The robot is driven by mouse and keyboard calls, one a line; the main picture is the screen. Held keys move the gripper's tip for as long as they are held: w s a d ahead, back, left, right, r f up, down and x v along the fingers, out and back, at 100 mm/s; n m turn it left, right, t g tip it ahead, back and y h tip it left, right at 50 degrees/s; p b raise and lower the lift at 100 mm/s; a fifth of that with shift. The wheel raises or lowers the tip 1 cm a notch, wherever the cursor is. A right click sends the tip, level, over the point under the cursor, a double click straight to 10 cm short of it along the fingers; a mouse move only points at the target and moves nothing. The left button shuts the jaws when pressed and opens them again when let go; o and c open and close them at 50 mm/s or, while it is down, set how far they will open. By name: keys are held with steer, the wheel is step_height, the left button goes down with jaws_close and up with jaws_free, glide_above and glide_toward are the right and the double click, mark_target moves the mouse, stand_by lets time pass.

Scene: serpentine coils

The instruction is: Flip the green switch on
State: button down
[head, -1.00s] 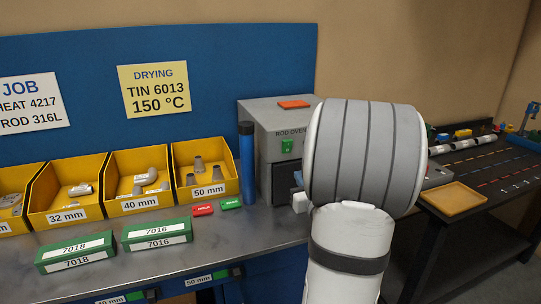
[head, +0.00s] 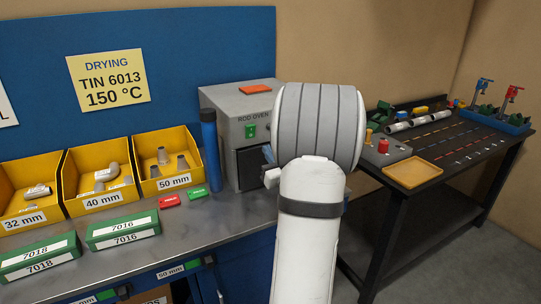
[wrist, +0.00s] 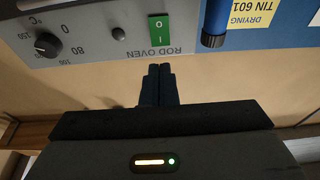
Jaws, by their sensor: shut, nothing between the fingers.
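The green switch (head: 250,131) is on the front of the grey rod oven (head: 222,101), under its name in the head view. In the wrist view the green switch (wrist: 159,26) shows the marks O and I; which side is pressed in, I cannot tell. My gripper (wrist: 160,68) has its two dark fingers together and empty. In the wrist view the fingertips lie just below the switch in the picture, seemingly apart from it. In the head view my arm hides most of the gripper and the oven's right side.
A dial (wrist: 47,45) and a small round knob (wrist: 119,34) are beside the switch. A blue tube (head: 210,150) stands left of the oven. Yellow bins (head: 168,162) and green boxes (head: 123,229) occupy the bench. A dark table (head: 448,143) with an orange tray (head: 412,172) is at right.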

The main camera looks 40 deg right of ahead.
mark_target(252, 128)
steer(key=p+x, duration=0.2)
steer(key=x, duration=0.7)
steer(key=shift+w+d+p, duration=0.1)
steer(key=shift+w+p, duration=0.1)
steer(key=shift+p, duration=0.1)
